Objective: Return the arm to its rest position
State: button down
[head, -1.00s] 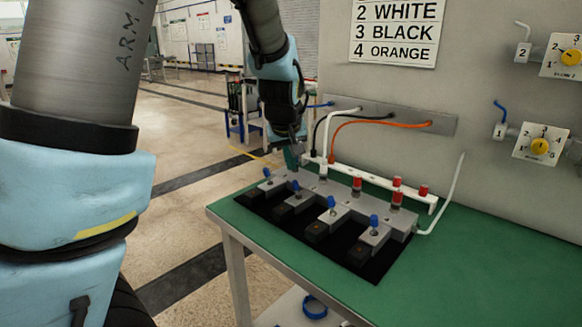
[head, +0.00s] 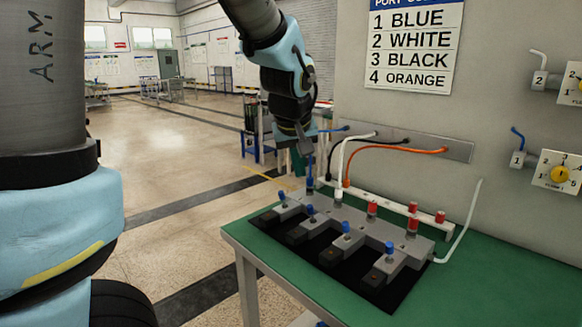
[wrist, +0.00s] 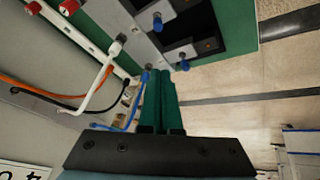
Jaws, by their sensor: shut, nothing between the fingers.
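My arm reaches over the far-left end of the green workbench (head: 480,270). My gripper (head: 298,168) has green fingers and hangs beside the blue hose (head: 310,165), near the left end of the grey manifold (head: 355,222). In the wrist view the gripper (wrist: 163,74) has its two fingers together with nothing between them. The blue hose (wrist: 141,95) runs close beside the fingers there; contact is unclear. The white hose (head: 341,165), black hose (head: 372,142) and orange hose (head: 372,151) run from the wall panel (head: 458,150) toward the manifold.
Blue-topped clamps (head: 346,228) line the manifold's front, and red caps (head: 412,224) stand at its right. A white rail (head: 395,206) lies behind it. A port sign (head: 415,45) and yellow dials (head: 560,174) are on the wall. Open floor (head: 165,170) lies left of the bench.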

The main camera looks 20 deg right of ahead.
jog(key=s+a+f+g, duration=0.1)
jog(key=s+a+f, duration=0.1)
jog(key=a, duration=0.6)
jog(key=s+a+f+g+y, duration=0.1)
jog(key=s+a+f, duration=0.1)
jog(key=a+f, duration=0.3)
jog(key=s+a+f+g+y, duration=0.1)
jog(key=s+a+f, duration=0.2)
jog(key=a, duration=0.9)
jog(key=shift+a+f+p, duration=0.15)
jog(key=shift+f+p, duration=0.1)
jog(key=shift+p, duration=0.1)
